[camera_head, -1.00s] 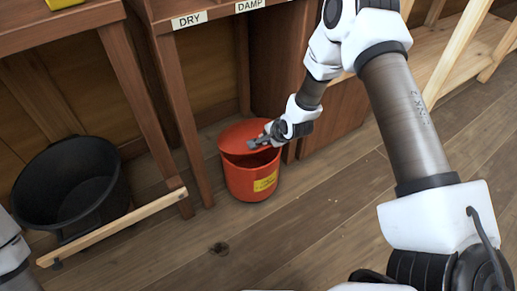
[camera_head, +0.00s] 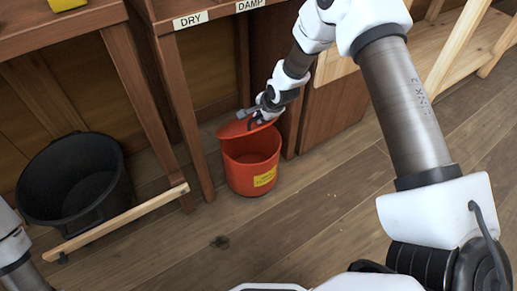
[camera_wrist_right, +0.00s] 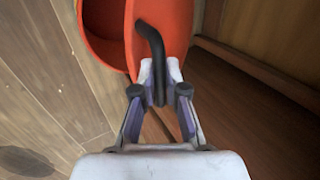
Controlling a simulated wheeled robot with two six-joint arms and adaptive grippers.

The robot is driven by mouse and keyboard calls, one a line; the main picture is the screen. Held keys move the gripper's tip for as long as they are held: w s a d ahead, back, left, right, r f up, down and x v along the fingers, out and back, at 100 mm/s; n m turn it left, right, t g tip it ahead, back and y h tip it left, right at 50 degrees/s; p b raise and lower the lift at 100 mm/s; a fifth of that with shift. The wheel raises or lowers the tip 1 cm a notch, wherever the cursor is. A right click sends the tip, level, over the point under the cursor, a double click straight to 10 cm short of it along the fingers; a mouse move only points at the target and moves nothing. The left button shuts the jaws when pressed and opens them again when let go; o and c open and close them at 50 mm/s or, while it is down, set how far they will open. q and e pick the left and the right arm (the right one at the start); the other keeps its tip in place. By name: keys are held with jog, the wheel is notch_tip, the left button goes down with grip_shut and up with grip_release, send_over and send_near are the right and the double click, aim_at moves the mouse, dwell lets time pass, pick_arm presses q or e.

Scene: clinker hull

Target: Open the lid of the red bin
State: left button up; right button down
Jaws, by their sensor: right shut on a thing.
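The red bin (camera_head: 243,176) stands on the wooden floor with a yellow label on its front. Its red lid (camera_head: 234,128) is tilted up at the back, and the bin's dark inside shows in the head view. My right gripper (camera_head: 259,115) is at the lid's upper part. In the right wrist view the right gripper (camera_wrist_right: 160,92) is shut on the black handle (camera_wrist_right: 152,42) of the lid, with the red lid and bin behind it. At the left edge of the head view part of my left arm shows, but its gripper is out of view.
A black tub (camera_head: 72,180) stands to the left, with a pale wooden bar (camera_head: 120,222) in front of it. A wooden bench with "DRY" and "DAMP" labels (camera_head: 190,20) rises behind the bin.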

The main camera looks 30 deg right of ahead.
jog(key=shift+w, duration=0.15)
jog(key=w+b, duration=0.1)
jog(key=r+b, duration=0.1)
jog(key=b, duration=0.1)
jog(key=shift+w+a+r+g, duration=0.1)
jog(key=shift+w+g, duration=0.2)
jog(key=shift+w, duration=0.05)
jog(key=r+p, duration=0.1)
jog(key=p, duration=0.1)
jog(key=w+r+p, duration=0.1)
jog(key=p, duration=0.1)
jog(key=shift+r, duration=0.2)
jog(key=shift+w+f+g+p, duration=0.15)
jog(key=shift+w+g+p, duration=0.15)
jog(key=shift+w+p, duration=0.1)
